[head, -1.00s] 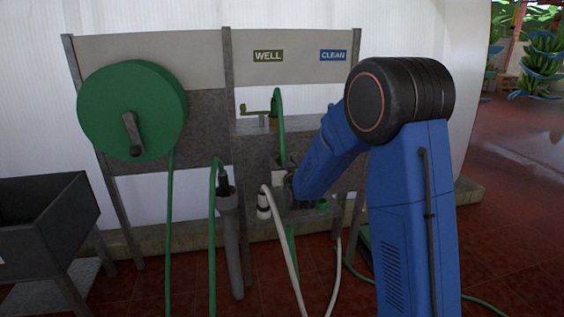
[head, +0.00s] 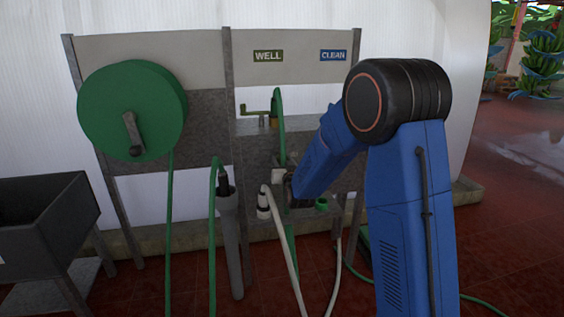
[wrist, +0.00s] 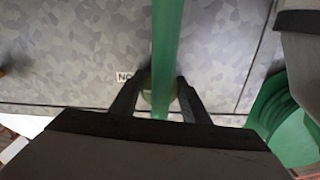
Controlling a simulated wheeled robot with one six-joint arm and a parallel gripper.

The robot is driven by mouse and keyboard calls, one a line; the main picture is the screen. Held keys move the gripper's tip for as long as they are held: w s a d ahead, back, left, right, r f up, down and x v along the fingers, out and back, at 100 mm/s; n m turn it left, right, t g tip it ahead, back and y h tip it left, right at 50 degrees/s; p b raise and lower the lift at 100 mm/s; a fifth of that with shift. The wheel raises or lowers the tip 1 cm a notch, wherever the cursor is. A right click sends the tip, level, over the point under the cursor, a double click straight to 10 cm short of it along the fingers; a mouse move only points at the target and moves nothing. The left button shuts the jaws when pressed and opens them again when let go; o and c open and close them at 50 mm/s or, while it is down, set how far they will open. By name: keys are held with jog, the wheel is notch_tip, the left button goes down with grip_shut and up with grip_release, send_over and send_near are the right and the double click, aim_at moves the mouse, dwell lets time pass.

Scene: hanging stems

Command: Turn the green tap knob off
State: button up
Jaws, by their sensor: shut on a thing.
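My gripper (wrist: 160,84) points at a grey mottled panel in the wrist view. Its two dark fingers stand on either side of a rounded yellow-green thing, which looks like the green tap knob (wrist: 148,97), and are shut on it. A green hose (wrist: 166,40) runs down the middle of the wrist view and covers part of the knob. In the head view my blue arm reaches to the lower part of the grey stand (head: 255,150), and the fingers and knob cannot be made out there.
A tap with an olive handle (head: 258,112) sits under the WELL sign (head: 268,56); the CLEAN sign (head: 333,55) is to its right. A green hose reel (head: 130,100) hangs at left. A white hose (head: 283,235) and a green ring (head: 322,205) are near my gripper.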

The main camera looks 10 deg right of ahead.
jog(key=m, duration=0.3)
jog(key=shift+m, duration=0.4)
jog(key=m, duration=0.4)
jog(key=shift+m, duration=0.3)
jog(key=m, duration=0.4)
jog(key=shift+a+m, duration=0.1)
jog(key=shift+m, duration=2.1)
jog(key=o, duration=1)
jog(key=shift+r, duration=0.1)
jog(key=shift+s, duration=0.1)
jog(key=s, duration=1.7)
